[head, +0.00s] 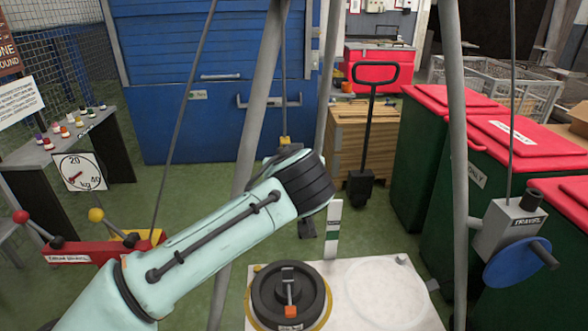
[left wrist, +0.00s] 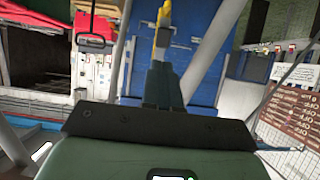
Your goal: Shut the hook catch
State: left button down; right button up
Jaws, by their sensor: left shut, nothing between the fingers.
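A small yellow hook block (head: 285,141) hangs on a thin cable in the head view, just beyond the end of my left arm. The yellow piece (left wrist: 162,14) also shows at the top of the left wrist view, with a grey part under it. My left gripper (left wrist: 165,66) is shut and empty, its fingers pointing towards the yellow piece. I cannot tell whether they touch it. In the head view my own wrist hides the fingers and the lower part of the hook. The catch is too small and covered to make out. My right gripper is not in view.
Grey tripod legs (head: 258,110) stand around the hook. A winch with a blue disc (head: 515,262) is on the right leg. Green bins with red lids (head: 524,138) stand right.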

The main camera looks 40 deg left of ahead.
pick_arm(q)
jog(key=s+d, duration=0.6)
jog(key=s, duration=0.2)
jog(key=shift+d+b, duration=0.3)
jog(key=shift+f, duration=0.1)
